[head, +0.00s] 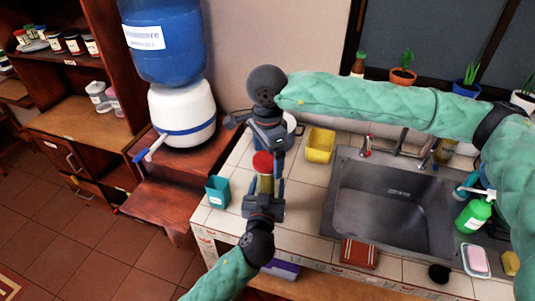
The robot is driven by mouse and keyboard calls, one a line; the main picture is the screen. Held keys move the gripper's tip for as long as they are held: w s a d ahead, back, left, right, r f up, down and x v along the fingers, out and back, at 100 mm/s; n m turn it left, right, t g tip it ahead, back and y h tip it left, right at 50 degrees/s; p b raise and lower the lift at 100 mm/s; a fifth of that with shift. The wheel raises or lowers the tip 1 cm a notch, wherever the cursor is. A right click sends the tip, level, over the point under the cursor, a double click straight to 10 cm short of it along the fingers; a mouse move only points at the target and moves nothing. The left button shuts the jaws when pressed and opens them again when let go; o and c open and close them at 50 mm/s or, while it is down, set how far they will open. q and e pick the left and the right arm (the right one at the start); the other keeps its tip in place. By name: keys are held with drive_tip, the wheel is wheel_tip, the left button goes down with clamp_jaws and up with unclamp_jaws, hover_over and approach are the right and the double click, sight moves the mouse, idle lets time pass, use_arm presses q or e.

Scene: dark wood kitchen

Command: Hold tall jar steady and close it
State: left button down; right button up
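The tall jar (266,184) stands on the tiled counter, with a yellowish body and a red lid (263,163) at its top. Whether the lid is seated or just above the rim cannot be told. My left gripper (265,187) reaches in from the bottom, with its fingers on either side of the jar's body, seemingly closed on it; the jar's lower part is hidden. My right gripper (266,150) comes down from above, its fingertips close to the lid. Its finger opening is unclear, and contact with the lid cannot be told.
A teal cup (217,191) stands left of the jar, near the counter edge. A yellow container (320,145) and a partly hidden pot (291,128) are behind. The sink (390,208) is to the right. A water dispenser (181,112) stands at the left.

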drive_tip(key=shift+r, duration=0.1)
wheel_tip(320, 180, up, 12)
idle(0.5)
use_arm(q)
drive_tip(key=shift+c, duration=1.4)
unclamp_jaws()
drive_tip(key=shift+s, duration=0.1)
use_arm(e)
drive_tip(key=shift+f, duration=0.2)
use_arm(q)
drive_tip(key=shift+s+f, duration=0.1)
drive_tip(key=shift+s, duration=0.15)
drive_tip(key=s+a+b, duration=0.1)
drive_tip(key=s+b, duration=0.2)
drive_tip(key=s, duration=0.4)
drive_tip(key=shift+b, duration=0.35)
use_arm(e)
drive_tip(key=shift+f, duration=1.8)
